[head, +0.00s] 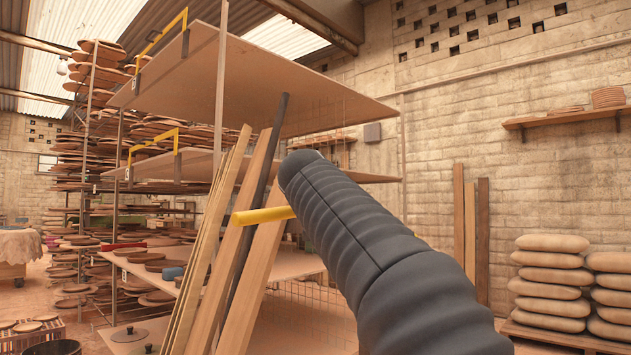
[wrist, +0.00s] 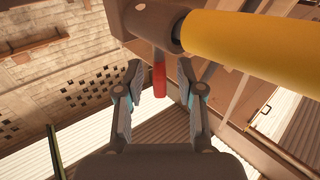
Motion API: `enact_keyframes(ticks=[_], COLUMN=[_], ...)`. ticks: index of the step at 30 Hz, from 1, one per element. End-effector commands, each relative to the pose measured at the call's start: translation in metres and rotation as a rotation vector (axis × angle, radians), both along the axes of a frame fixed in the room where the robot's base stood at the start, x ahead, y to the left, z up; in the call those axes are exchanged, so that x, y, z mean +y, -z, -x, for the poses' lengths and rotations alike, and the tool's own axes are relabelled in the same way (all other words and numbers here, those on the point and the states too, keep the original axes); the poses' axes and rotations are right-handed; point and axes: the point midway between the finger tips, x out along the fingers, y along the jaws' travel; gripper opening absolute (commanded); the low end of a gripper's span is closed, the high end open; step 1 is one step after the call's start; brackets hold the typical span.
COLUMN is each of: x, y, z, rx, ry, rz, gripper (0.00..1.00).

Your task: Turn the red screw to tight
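The red screw shows in the wrist view as a short red cylinder (wrist: 159,80) on a thin grey stem, hanging below a brown part. My gripper (wrist: 160,68) is open, with one finger on each side of the red end. The red end appears between the fingertips with a gap on both sides; I cannot tell how deep it sits between them. In the head view my dark ribbed arm fills the middle and right front, and hides the gripper and the red screw.
A thick yellow bar (wrist: 255,50) runs close above my gripper beside a brown block (wrist: 142,22). In the head view a yellow bar (head: 262,215) sticks out left of my arm. Leaning planks (head: 248,260) and wide shelf boards (head: 255,85) stand behind; stacked sacks (head: 550,285) are right.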

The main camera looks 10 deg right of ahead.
Motion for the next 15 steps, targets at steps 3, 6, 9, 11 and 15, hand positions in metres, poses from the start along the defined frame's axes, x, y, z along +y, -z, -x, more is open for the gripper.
enact_keyframes(ticks=[3, 6, 9, 11, 15], x=[-0.0031, -0.0040, -0.0043, -0.0042, -0.0043], y=[-0.0012, -0.0006, -0.0003, -0.0001, 0.0001], z=[-0.0101, -0.0139, -0.0150, -0.0150, -0.0149], rx=[0.000, -0.001, -0.001, -0.001, -0.001], ry=[0.000, -0.001, -0.001, -0.001, -0.001], rz=[0.001, 0.000, 0.000, 0.000, 0.000], gripper=[0.38, 0.38, 0.38, 0.38, 0.35])
